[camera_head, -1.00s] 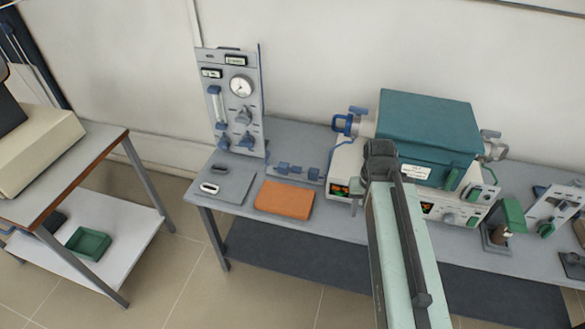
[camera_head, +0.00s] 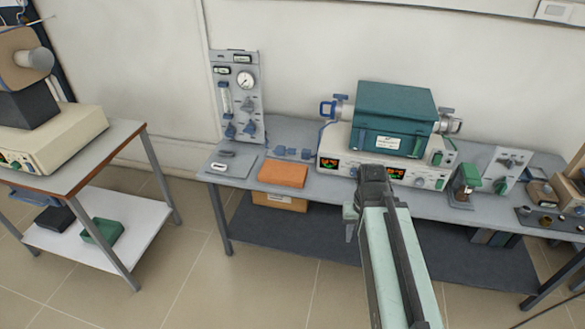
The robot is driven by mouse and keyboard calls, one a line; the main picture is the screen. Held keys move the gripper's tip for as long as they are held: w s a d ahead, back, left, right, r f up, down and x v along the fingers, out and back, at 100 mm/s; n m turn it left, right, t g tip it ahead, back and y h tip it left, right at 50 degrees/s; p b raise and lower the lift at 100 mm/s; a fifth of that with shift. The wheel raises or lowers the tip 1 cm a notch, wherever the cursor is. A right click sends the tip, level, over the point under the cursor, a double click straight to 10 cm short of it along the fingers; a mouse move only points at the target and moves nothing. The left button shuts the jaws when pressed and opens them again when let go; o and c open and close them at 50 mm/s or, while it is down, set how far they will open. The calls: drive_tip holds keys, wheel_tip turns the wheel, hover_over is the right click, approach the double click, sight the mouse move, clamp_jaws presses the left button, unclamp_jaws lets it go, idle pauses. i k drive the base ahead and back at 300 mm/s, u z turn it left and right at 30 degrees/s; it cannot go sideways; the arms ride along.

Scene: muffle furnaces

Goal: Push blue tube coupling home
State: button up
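The blue tube coupling (camera_head: 292,152) lies low on the grey bench, between the upright gauge panel and the furnace. It shows as small blue pieces in a line; whether they are apart or joined is too small to tell. The teal tube furnace (camera_head: 393,116) sits on a cream base with lit orange displays, with a blue clamp-like fitting (camera_head: 327,108) at its left end. My gripper (camera_head: 350,227) is at the end of my pale green arm, in front of the bench and right of the coupling, well apart from it. Its fingers are small and dark; their opening cannot be made out.
The gauge panel (camera_head: 237,98) stands at the bench's left. An orange block (camera_head: 283,174) lies in front of the coupling, and a grey plate (camera_head: 231,164) left of it. A green-topped device (camera_head: 467,182) stands at right. Another table (camera_head: 103,153) is at far left. Floor before the bench is clear.

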sight(294, 151)
drive_tip(key=u, duration=0.25)
drive_tip(key=i, duration=1.05)
drive_tip(key=u, duration=1.1)
drive_tip(key=i, duration=0.3)
drive_tip(key=u, duration=0.15)
drive_tip(key=k, duration=0.85)
drive_tip(key=u, duration=0.15)
drive_tip(key=i, duration=0.95)
drive_tip(key=z, duration=0.05)
